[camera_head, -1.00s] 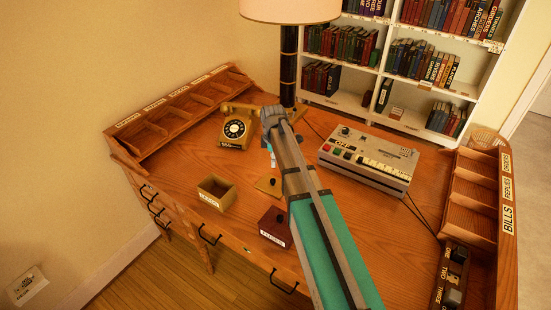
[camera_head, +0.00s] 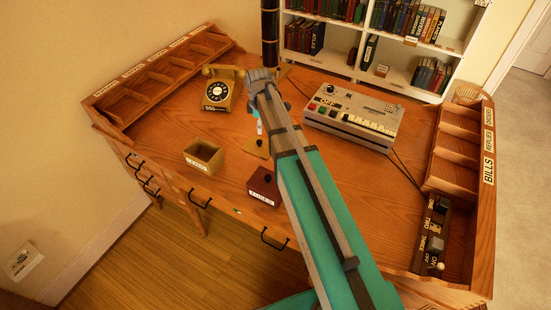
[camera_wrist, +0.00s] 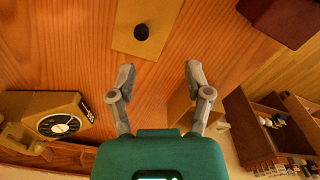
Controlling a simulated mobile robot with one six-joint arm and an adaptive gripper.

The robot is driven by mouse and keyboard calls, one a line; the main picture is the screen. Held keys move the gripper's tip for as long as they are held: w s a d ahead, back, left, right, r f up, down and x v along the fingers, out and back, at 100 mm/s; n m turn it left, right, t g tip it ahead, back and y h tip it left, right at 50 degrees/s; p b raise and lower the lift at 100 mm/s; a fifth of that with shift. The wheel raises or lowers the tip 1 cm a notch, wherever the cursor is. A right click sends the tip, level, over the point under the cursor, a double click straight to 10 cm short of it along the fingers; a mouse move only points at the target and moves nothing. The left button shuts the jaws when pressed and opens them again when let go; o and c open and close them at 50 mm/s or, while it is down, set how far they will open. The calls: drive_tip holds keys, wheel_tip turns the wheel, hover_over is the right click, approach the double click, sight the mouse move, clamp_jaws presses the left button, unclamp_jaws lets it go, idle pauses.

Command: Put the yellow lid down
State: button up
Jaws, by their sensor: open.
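The yellow lid (camera_head: 251,152) is a flat square with a dark round knob. It lies on the wooden desk, beside the open yellow box, and my arm partly hides it in the head view. In the wrist view, the lid (camera_wrist: 128,40) and its knob sit just beyond my fingertips, apart from them. My gripper (camera_wrist: 160,68) is open, with nothing between its fingers. In the head view, my gripper (camera_head: 259,118) is over the desk behind the lid, largely hidden by my own arm.
The open yellow box (camera_head: 204,157) stands left of the lid, and a dark red box (camera_head: 263,188) stands near the front edge. A gold telephone (camera_head: 219,92) is behind on the left. A button machine (camera_head: 352,115) is at right. Pigeonhole racks line both desk sides.

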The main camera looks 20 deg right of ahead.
drive_tip(key=s+m, duration=0.4)
drive_tip(key=s, duration=0.2)
drive_tip(key=s+m, duration=0.4)
drive_tip(key=s, duration=0.2)
drive_tip(key=s+m, duration=0.4)
drive_tip(key=s, duration=0.2)
drive_tip(key=shift+d+m, duration=0.3)
drive_tip(key=shift+m, duration=0.1)
drive_tip(key=shift+s+m, duration=0.45)
drive_tip(key=shift+m, duration=0.05)
drive_tip(key=shift+c, duration=0.6)
drive_tip(key=shift+s, duration=0.2)
